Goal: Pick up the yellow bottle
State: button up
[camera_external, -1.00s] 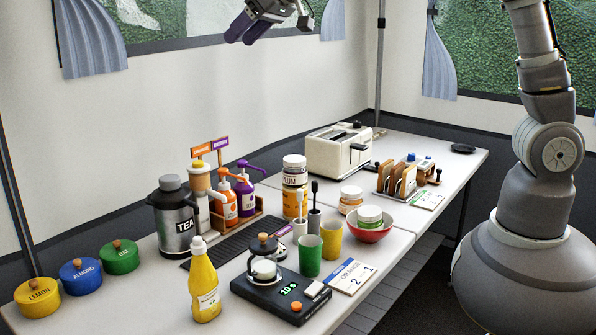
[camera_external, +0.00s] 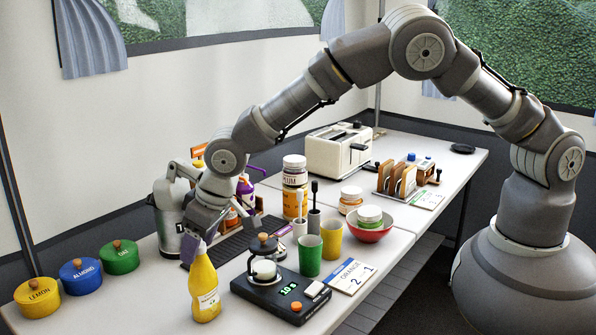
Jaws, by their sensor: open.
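The yellow bottle (camera_external: 204,290) stands upright on the near left part of the table, with a white label on its front. My gripper (camera_external: 198,246) is open and points down at the bottle's top. Its purple-grey fingers are around or just beside the white cap, which they largely hide. I cannot tell whether the fingers touch the bottle.
Behind my gripper stands the tea kettle (camera_external: 168,212), partly hidden. To the right are a black scale with a glass press (camera_external: 264,266) and green (camera_external: 310,256) and yellow cups. Yellow (camera_external: 38,298), blue and green tins sit to the left.

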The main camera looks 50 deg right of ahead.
grip_shut()
dwell(0.4)
